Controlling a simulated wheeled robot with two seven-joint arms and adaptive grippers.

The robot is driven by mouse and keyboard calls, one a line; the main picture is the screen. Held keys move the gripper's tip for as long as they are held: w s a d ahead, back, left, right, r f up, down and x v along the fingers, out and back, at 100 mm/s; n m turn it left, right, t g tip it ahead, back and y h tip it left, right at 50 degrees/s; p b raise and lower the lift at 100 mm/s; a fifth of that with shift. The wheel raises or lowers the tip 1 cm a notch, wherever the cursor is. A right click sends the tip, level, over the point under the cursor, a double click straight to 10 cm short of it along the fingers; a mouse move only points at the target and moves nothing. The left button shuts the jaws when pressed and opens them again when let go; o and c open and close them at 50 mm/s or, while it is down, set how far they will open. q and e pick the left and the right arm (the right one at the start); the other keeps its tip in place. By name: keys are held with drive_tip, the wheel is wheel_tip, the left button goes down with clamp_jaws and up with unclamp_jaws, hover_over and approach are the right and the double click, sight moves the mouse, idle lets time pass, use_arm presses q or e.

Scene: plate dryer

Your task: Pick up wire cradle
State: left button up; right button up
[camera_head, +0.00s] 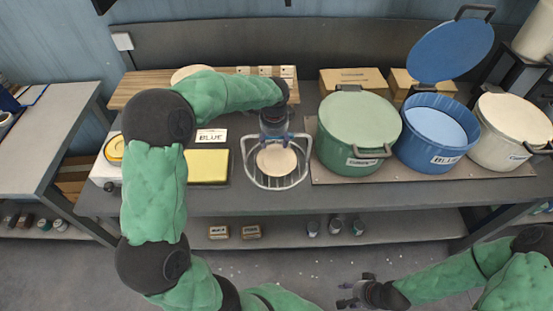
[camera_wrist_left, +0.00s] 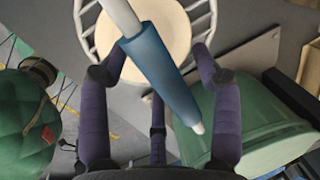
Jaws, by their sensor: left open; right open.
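The wire cradle (camera_head: 275,188) is a pale round basket of wire on the table, with a cream disc (camera_head: 276,160) inside it. My left gripper (camera_head: 277,140) points down over the back part of the cradle. In the left wrist view the cradle (camera_wrist_left: 208,20) and disc (camera_wrist_left: 150,38) show at the top. A blue sleeve (camera_wrist_left: 162,72) on a white rod lies between my spread purple fingers; it looks like the cradle's handle. I cannot tell whether the fingers touch it. My right gripper (camera_head: 352,293) is open and empty, low in front of the table.
A green lidded pot (camera_head: 357,122), a blue pot (camera_head: 434,135) with its lid (camera_head: 451,50) raised, and a cream pot (camera_head: 508,130) stand to the right. A yellow pad (camera_head: 208,166) and a "BLUE" card (camera_head: 211,136) lie left. The table front is clear.

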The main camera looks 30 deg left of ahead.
use_arm(q)
drive_tip(key=shift+c, duration=0.3)
drive_tip(key=c, duration=1.2)
drive_tip(key=shift+r, duration=0.1)
